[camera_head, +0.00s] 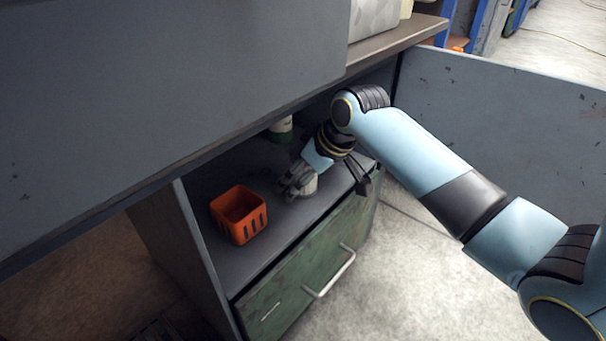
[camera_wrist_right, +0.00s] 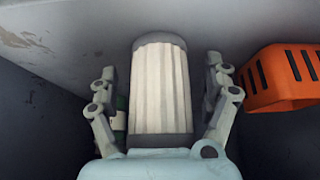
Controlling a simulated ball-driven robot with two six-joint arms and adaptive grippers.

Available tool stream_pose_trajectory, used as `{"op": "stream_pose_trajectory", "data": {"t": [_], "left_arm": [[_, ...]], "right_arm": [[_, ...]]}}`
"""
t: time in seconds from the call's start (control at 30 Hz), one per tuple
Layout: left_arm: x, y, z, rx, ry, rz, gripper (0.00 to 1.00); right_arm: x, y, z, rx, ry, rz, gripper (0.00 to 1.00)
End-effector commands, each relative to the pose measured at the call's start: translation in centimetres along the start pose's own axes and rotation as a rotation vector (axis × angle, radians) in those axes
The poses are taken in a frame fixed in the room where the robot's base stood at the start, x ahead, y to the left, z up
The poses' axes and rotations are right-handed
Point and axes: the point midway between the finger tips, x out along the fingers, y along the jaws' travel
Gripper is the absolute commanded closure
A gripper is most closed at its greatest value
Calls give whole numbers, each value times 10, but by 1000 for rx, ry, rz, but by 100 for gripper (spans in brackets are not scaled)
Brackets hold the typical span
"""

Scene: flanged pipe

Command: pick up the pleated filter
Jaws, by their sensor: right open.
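The pleated filter (camera_wrist_right: 161,88) is a white ribbed cylinder with dark grey end caps. In the right wrist view it lies centred between the two grey fingers of my right gripper (camera_wrist_right: 161,72). The fingers are open, one on each side, with a visible gap to the filter's sides. In the head view my right gripper (camera_head: 297,182) reaches into the cabinet, low over the shelf. There I cannot clearly tell the filter apart from the fingers. My left gripper is in neither view.
An orange slotted basket (camera_head: 239,214) stands on the shelf (camera_head: 222,260) left of the gripper; it also shows in the right wrist view (camera_wrist_right: 283,77). A white and green container (camera_head: 281,127) stands behind. A green drawer (camera_head: 311,277) is below, and an open grey door (camera_head: 500,120) is at right.

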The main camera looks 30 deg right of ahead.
Motion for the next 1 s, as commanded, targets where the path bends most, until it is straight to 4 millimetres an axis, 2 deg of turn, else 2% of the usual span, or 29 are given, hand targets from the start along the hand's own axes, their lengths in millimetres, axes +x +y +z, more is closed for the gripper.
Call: {"op": "stream_pose_trajectory", "data": {"t": [0.27, 0.73, 1.0], "left_arm": [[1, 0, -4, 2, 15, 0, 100], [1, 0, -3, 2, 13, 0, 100], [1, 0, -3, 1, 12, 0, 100]], "right_arm": [[0, 0, 0, 0, 1, 0, 18], [0, 0, 0, 0, 0, -1, 79], [0, 0, 0, 1, 0, -1, 82]]}}
